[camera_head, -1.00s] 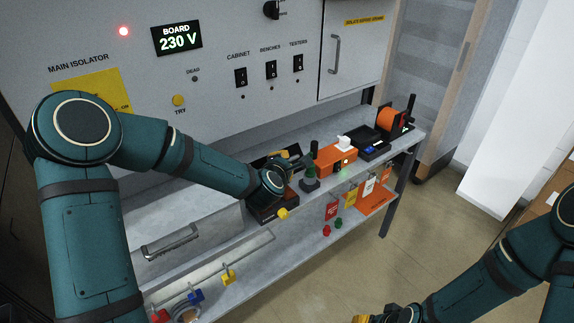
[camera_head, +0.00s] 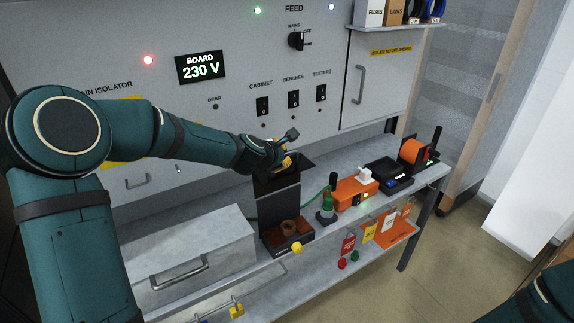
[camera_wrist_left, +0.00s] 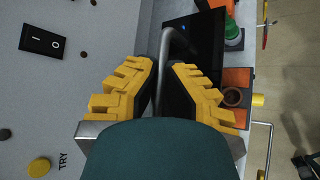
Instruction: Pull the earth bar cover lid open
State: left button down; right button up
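The earth bar cover (camera_head: 287,238) is a dark box on the bench, with a round brown part and orange inside. Its dark lid (camera_head: 279,205) stands raised, roughly upright, at the back of the box. My left gripper (camera_head: 287,158) is at the upper edge of the lid. In the left wrist view, the yellow fingers (camera_wrist_left: 163,72) are spread apart, with a bent grey handle bar (camera_wrist_left: 166,42) between them and the black lid (camera_wrist_left: 207,40) beyond. A gap shows between the fingers. My right gripper is outside the views.
The board wall with switches (camera_head: 293,98) rises close behind the left gripper. A grey drawer box (camera_head: 195,250) stands left of the cover.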

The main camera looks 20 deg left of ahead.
pick_arm(q)
jog(key=shift+w+a+f, duration=0.15)
jog(key=shift+w+a, duration=0.3)
jog(key=shift+a, duration=0.25)
jog(key=c, duration=1.3)
grip_release()
jog(key=shift+v, duration=6.05)
jog(key=shift+w, duration=0.1)
